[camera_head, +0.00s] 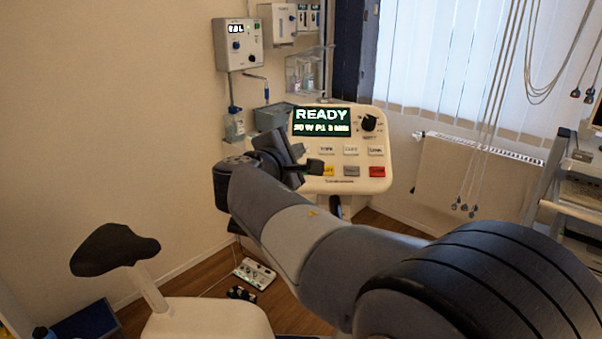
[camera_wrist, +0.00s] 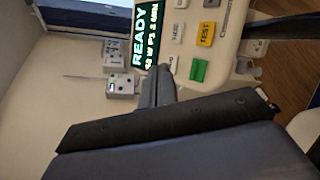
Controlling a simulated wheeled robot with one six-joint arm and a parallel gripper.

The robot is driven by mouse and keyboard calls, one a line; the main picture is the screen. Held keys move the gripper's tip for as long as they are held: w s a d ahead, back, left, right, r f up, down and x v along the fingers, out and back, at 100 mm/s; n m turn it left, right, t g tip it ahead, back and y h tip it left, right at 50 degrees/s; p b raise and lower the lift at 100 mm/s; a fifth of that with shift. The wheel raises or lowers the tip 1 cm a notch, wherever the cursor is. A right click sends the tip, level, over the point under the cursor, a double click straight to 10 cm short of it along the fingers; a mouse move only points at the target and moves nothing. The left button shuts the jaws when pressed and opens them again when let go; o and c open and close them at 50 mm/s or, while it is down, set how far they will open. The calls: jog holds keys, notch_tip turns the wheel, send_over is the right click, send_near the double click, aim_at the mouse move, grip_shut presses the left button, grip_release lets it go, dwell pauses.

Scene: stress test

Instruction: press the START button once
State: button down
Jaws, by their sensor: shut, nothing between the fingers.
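A cream control console (camera_head: 340,181) has a lit display (camera_head: 321,122) reading READY. It shows turned sideways in the wrist view. A green button (camera_wrist: 198,70) sits in the bottom row beside a yellow TEST button (camera_wrist: 205,34); no label is readable on the green one, so I cannot confirm it is START. In the head view my gripper hides it, while the yellow button (camera_head: 328,171), a grey button (camera_head: 351,171) and a red button (camera_head: 377,172) show. My gripper (camera_head: 318,166) is shut and empty in front of the panel; in the wrist view its fingertips (camera_wrist: 164,69) appear just beside the green button.
A dark knob (camera_head: 369,122) and several pale buttons (camera_head: 350,151) are close by on the panel. A wall unit (camera_head: 238,45) hangs behind left. A saddle stool (camera_head: 115,249) stands front left, and a metal cart (camera_head: 560,185) on the right. Cables hang before the blinds.

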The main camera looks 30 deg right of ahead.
jog(key=w+d+f+b, duration=0.2)
jog(key=w+f+b, duration=0.1)
jog(key=f, duration=0.2)
jog(key=shift+w+f, duration=0.2)
jog(key=shift+w, duration=0.05)
jog(key=shift+b, duration=0.3)
dwell(1.6)
jog(key=shift+w+d+f+b, duration=0.2)
jog(key=shift+w+f+b, duration=0.05)
jog(key=shift+f+b, duration=0.1)
jog(key=shift+w+d+f+b, duration=0.1)
jog(key=shift+w+f+b, duration=0.05)
jog(key=shift+f+b, duration=0.15)
dwell(0.6)
jog(key=shift+r, duration=0.15)
jog(key=shift+s+a+r, duration=0.25)
jog(key=shift+s+r, duration=0.15)
jog(key=shift+r, duration=0.1)
jog(key=shift+r+p, duration=0.1)
jog(key=shift+p, duration=0.2)
jog(key=shift+s+a+r+p, duration=0.25)
jog(key=shift+s+r+p, duration=0.15)
jog(key=shift+r, duration=0.25)
jog(key=shift+s+a+r+p, duration=0.25)
jog(key=shift+s+r+p, duration=0.15)
jog(key=shift+r, duration=0.2)
jog(key=shift+s+a+r+p, duration=0.3)
jog(key=shift+s+r, duration=0.2)
jog(key=shift+r, duration=0.15)
